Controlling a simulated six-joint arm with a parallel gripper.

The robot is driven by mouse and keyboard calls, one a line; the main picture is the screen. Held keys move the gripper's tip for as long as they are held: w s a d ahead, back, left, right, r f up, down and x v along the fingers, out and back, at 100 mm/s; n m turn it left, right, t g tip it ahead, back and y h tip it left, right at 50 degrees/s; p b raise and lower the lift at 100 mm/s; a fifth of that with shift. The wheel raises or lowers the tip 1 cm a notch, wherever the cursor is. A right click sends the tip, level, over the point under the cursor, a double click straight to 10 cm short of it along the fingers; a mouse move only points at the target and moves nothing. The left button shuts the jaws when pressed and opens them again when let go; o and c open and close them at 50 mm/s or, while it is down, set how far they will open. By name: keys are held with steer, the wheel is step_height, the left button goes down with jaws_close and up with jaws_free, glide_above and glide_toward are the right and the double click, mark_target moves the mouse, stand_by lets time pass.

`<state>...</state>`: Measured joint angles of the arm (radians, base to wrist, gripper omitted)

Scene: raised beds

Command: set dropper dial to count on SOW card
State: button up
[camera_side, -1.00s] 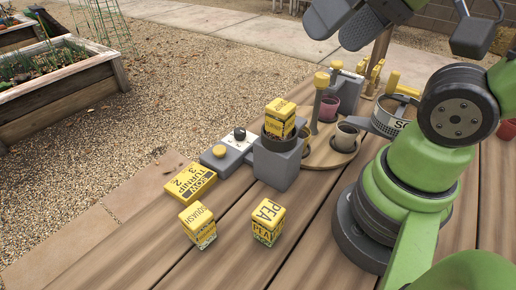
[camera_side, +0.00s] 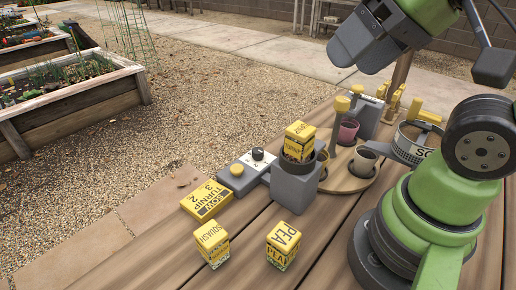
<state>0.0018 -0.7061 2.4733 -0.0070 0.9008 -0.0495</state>
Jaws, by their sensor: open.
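The yellow SOW card (camera_side: 207,201) lies on the table and reads "SOW TURNIP" with numbers 3 and 2. The dropper's dial (camera_side: 258,154) is a dark knob on a white plate, beside a yellow button (camera_side: 237,170) on a grey base. The dial's setting is too small to read. A yellow seed packet (camera_side: 300,141) stands in a dark cup on the grey block (camera_side: 294,188) to the right of the dial.
A squash packet (camera_side: 212,244) and a pea packet (camera_side: 284,246) stand on the front planks. A round wooden tray (camera_side: 345,183) holds several pots. A sieve labelled with letters (camera_side: 412,150) stands near my arm's base. The front left planks are clear.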

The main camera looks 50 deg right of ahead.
steer(key=w+d+n+g, duration=0.1)
steer(key=w+n+g, duration=0.1)
steer(key=w+n, duration=0.4)
steer(key=n+g+h, duration=0.2)
steer(key=n+g, duration=0.3)
steer(key=n, duration=0.7)
glide_above(258, 150)
step_height(258, 150, down, 18)
steer(key=r, duration=0.1)
steer(key=shift+n, duration=0.3)
step_height(258, 150, down, 11)
steer(key=shift+d+r, duration=0.1)
steer(key=shift+r, duration=0.1)
steer(key=c, duration=0.9)
